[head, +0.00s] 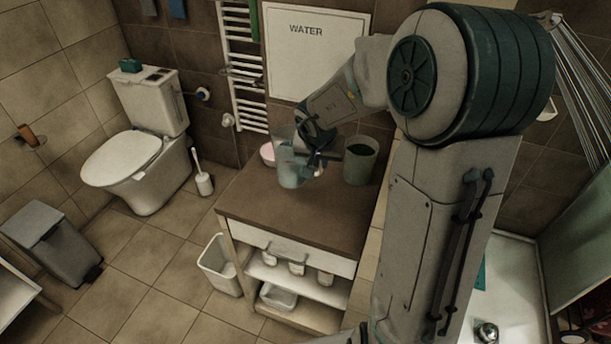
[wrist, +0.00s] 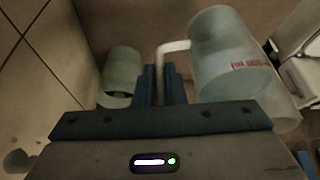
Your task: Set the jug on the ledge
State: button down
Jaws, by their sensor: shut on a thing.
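The jug (head: 287,150) is pale, bluish and translucent, above the left part of a brown cabinet top (head: 290,218). In the wrist view the jug (wrist: 228,55) has red lettering and a pale handle (wrist: 172,47). My gripper (head: 314,160) is shut on the handle; its dark fingers (wrist: 160,85) stand either side of it. A second translucent shape (wrist: 285,113) shows behind the jug's lower part; I cannot tell if it is another vessel. I cannot tell for certain which surface is the ledge, nor whether the jug's base touches anything.
A greenish open canister (head: 360,163) stands right of my gripper. A pink bowl (head: 268,153) is partly hidden behind the jug. The front of the cabinet top is clear. Jars and a tray (head: 278,296) sit on shelves below. A white bin (head: 219,266) stands beside the cabinet.

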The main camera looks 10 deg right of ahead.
notch_tip(320, 180, down, 9)
jog(key=d+b, duration=0.1)
jog(key=b, duration=0.3)
jog(key=shift+s, duration=0.15)
jog(key=shift+f, duration=0.15)
jog(key=c, duration=1.9)
grip_release()
jog(key=shift+f, duration=0.15)
jog(key=o, duration=0.4)
jog(key=shift+s, duration=0.1)
